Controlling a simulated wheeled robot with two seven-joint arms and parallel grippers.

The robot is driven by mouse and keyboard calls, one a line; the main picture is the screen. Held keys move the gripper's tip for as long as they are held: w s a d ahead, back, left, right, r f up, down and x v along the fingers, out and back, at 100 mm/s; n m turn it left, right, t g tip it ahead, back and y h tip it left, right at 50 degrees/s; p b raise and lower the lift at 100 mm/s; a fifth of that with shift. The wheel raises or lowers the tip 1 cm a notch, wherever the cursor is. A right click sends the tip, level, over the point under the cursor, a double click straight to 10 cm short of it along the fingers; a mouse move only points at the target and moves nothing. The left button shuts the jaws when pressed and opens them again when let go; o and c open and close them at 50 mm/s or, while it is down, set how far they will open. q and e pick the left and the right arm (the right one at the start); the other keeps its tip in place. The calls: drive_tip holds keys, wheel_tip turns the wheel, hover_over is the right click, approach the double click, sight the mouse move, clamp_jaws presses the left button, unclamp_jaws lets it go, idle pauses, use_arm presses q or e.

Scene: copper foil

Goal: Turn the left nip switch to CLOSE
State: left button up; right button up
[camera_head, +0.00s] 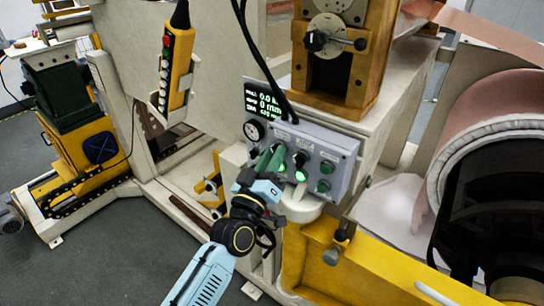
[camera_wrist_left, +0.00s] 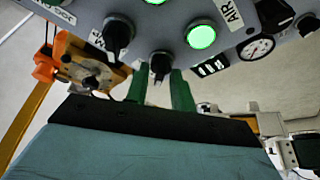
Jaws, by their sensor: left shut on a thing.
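The grey control panel (camera_head: 312,150) faces me in the head view, with lit green buttons and black switch knobs. My left gripper (camera_head: 271,160) reaches its lower left part, its green fingers against the front. In the left wrist view the fingers (camera_wrist_left: 161,88) stand on both sides of a black switch knob (camera_wrist_left: 160,63) and are shut on it. A second black knob (camera_wrist_left: 118,34) is beside it, free. The held knob's label and exact pointer setting cannot be read. My right gripper is not in view.
A round gauge (camera_head: 254,130) and a lit display (camera_head: 263,101) are on the panel's left side. Black cables (camera_head: 247,40) hang above it. A yellow frame (camera_head: 350,270) lies below, and a copper roll (camera_head: 495,110) is at right.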

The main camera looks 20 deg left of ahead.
use_arm(q)
drive_tip(key=o, duration=0.6)
drive_tip(key=b+v, duration=0.3)
drive_tip(key=v, duration=1)
drive_tip(key=shift+s+f, duration=0.1)
drive_tip(key=shift+s, duration=0.1)
drive_tip(key=shift+f, duration=0.1)
